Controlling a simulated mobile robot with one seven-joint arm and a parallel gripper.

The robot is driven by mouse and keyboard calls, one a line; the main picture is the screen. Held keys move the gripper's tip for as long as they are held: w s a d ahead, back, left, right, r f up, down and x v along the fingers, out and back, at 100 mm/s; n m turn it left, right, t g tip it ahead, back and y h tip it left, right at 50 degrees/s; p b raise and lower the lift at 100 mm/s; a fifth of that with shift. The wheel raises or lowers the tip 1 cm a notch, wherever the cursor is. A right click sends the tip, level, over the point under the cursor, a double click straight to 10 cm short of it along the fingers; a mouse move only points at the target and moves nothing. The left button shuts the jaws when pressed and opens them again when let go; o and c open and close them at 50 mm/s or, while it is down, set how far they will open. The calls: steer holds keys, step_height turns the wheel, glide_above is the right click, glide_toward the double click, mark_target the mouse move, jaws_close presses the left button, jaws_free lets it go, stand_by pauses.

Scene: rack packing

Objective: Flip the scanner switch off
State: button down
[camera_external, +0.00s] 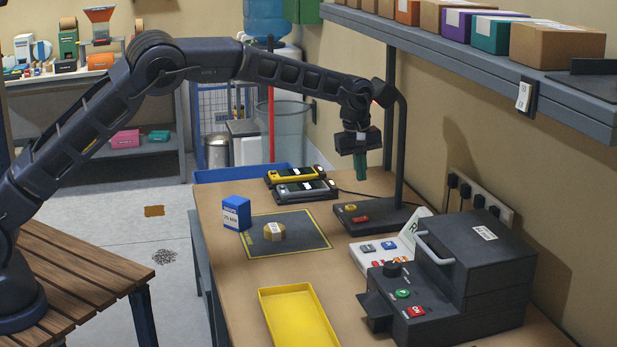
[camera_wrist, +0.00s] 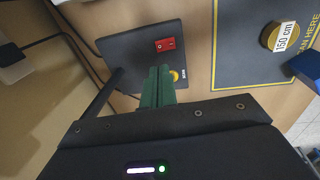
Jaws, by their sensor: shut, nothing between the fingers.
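The scanner is a dark stand with a flat base (camera_external: 385,219) and a tall post (camera_external: 401,150), on the table near the wall. A red rocker switch (camera_external: 360,219) and a yellow button (camera_external: 350,208) sit on its base. In the wrist view the red switch (camera_wrist: 165,45) lies just beyond my fingertips, and the yellow button (camera_wrist: 174,75) is partly behind the fingers. Which way the switch is tipped is too small to tell. My gripper (camera_external: 361,176), with green fingers, points down and hangs above the base, apart from it. It is shut and empty, also in the wrist view (camera_wrist: 158,72).
A scan mat (camera_external: 310,240) holds a tape roll (camera_external: 274,232); a blue box (camera_external: 236,213) stands at its edge. Two devices (camera_external: 300,182) lie behind. A black machine (camera_external: 480,260), white panel (camera_external: 375,255) and yellow tray (camera_external: 268,300) are nearer. A shelf (camera_external: 480,65) overhangs at right.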

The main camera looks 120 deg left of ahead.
mark_target(360, 220)
steer(key=f, duration=0.7)
steer(key=w+a+f, duration=0.1)
steer(key=f, duration=0.3)
steer(key=shift+f, duration=0.15)
steer(key=shift+s+f, duration=0.1)
stand_by(0.3)
steer(key=shift+s+d, duration=0.5)
step_height(360, 220, up, 14)
steer(key=s+d, duration=0.1)
stand_by(0.6)
